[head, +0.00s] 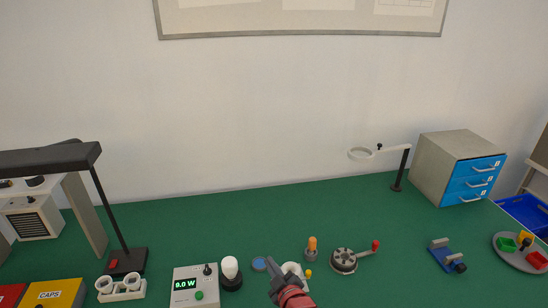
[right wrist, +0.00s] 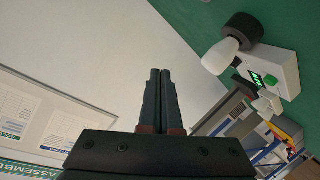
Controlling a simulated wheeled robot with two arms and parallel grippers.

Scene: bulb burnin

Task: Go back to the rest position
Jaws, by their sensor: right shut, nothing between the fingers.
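My right gripper (head: 271,264) reaches in from the bottom edge of the head view, above the front of the green table. Its fingers are together and hold nothing. In the right wrist view its two dark fingers (right wrist: 160,75) lie side by side. A white bulb (head: 230,266) stands upright in a black socket (head: 232,284), left of my right gripper and apart from it. Both also show in the right wrist view, the bulb (right wrist: 220,56) and the socket (right wrist: 243,28). My left gripper is in neither view.
A power meter (head: 195,291) reading 9.0 W stands left of the socket. A crank wheel (head: 343,261) and an orange-topped peg (head: 312,248) stand right of my gripper. A black lamp (head: 115,225), a magnifier stand (head: 400,178) and a drawer cabinet (head: 441,170) stand farther off. The back middle is clear.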

